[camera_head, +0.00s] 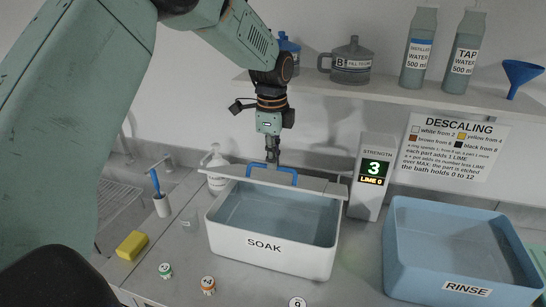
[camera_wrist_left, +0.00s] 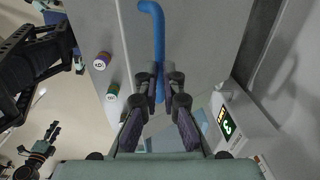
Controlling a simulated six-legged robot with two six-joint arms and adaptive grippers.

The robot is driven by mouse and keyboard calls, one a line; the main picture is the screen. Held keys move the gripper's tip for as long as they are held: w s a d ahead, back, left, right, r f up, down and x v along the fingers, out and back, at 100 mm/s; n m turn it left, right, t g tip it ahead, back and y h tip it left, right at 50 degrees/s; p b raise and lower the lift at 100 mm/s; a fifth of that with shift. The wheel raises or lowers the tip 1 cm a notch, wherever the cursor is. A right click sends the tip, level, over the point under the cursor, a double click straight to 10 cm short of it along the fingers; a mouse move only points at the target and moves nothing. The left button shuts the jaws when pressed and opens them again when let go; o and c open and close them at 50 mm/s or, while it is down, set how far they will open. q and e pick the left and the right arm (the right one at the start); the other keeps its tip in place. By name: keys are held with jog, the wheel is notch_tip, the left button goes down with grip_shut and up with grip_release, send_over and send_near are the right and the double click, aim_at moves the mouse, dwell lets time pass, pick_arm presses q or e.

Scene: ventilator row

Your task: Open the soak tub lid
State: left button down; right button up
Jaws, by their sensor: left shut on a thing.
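The white soak tub (camera_head: 270,258) stands on the counter with its inside and bluish contents showing. Its pale lid (camera_head: 318,184) lies along the rear of the tub opening, with a blue bar handle (camera_head: 288,170) on it. My left gripper (camera_head: 272,160) reaches down from above and is shut on the handle. In the left wrist view the fingers (camera_wrist_left: 160,95) close around the lower part of the blue handle (camera_wrist_left: 154,28). The pale lid shows around it.
A strength display (camera_head: 370,172) stands close right of the tub, with the blue rinse tub (camera_head: 440,240) beyond. A shelf (camera_head: 400,98) with bottles is above. A white bottle (camera_head: 215,170), a yellow sponge (camera_head: 132,245) and small capped pots (camera_head: 208,286) are near the tub.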

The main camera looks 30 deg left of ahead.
pick_arm(q)
jog(key=shift+w+a+f, duration=0.1)
jog(key=shift+w+f, duration=0.1)
jog(key=shift+w, duration=0.1)
jog(key=shift+s+r, duration=0.1)
jog(key=shift+s, duration=0.05)
jog(key=c, duration=1.8)
grip_release()
jog(key=shift+s, duration=0.1)
jog(key=o, duration=0.4)
jog(key=shift+w, duration=0.2)
jog(key=shift+s+r, duration=0.15)
jog(key=shift+r, duration=0.1)
notch_tip(320, 180, up, 12)
jog(key=shift+s+f, duration=0.2)
jog(key=shift+f, duration=0.05)
